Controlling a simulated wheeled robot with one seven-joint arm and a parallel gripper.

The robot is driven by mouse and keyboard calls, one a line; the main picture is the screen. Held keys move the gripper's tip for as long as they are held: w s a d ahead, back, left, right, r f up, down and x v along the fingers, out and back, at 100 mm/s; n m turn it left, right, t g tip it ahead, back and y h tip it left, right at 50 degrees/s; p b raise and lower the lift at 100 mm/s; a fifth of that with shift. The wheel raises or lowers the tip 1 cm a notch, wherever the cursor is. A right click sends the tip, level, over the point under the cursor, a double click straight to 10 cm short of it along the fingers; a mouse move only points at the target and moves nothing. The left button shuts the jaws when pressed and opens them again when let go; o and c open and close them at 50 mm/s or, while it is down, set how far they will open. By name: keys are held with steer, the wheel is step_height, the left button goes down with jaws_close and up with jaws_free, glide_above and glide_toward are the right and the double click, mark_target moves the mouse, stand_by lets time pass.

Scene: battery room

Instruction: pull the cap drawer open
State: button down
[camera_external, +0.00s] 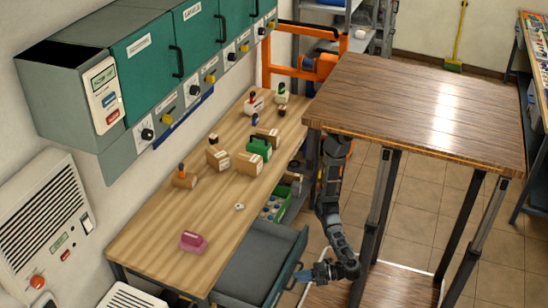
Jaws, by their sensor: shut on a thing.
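A grey drawer (262,255) is under the near part of the wooden workbench and stands out from it. Its inside shows and looks empty. No label on it can be read, so I cannot tell by name that it is the cap drawer. My gripper (303,277) is at the outer face of this drawer, low in the picture, shut on the drawer handle. The handle is mostly hidden by the fingers. My arm reaches down to it from beside the brown table.
The workbench (150,255) carries a pink block (193,242), cardboard boxes and a green item (259,148). A second open drawer or tray (272,207) with small items lies farther along. A tall brown table (420,105) stands at the right, its legs near my arm.

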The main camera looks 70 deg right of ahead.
steer(key=shift+s, duration=1.05)
steer(key=c, duration=1.1)
jaws_free()
